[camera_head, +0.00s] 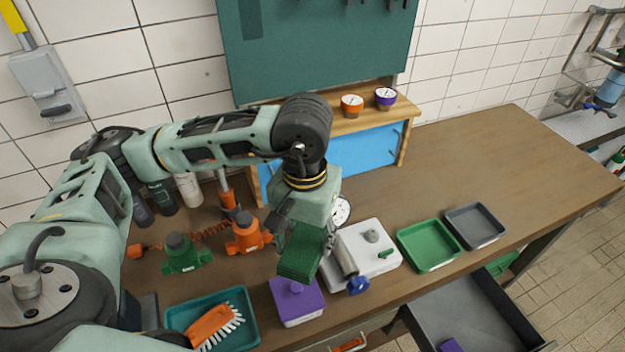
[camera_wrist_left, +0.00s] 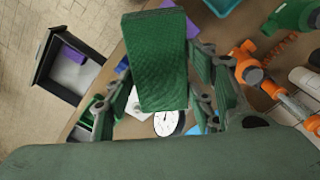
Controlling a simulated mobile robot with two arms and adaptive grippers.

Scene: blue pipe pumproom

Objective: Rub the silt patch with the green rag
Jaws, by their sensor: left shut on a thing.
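My left gripper (camera_head: 305,228) points down over the front part of the workbench and is shut on the green rag (camera_head: 300,254). The rag is a thick, folded, ribbed block. It hangs just above or behind a purple-topped box (camera_head: 297,300); whether they touch I cannot tell. In the left wrist view the rag (camera_wrist_left: 155,60) sits between the two fingers (camera_wrist_left: 160,88) and covers much of what lies beyond. I cannot make out a silt patch in either view; the rag or arm may hide it. My right gripper is not in view.
A white plate with a grey cylinder and blue valve (camera_head: 358,285) lies close right of the rag. Green (camera_head: 432,262) and grey (camera_head: 490,240) trays are farther right. A teal tray (camera_head: 255,325) holds an orange brush (camera_head: 212,325). An open drawer (camera_head: 480,310) juts out front. The right bench is clear.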

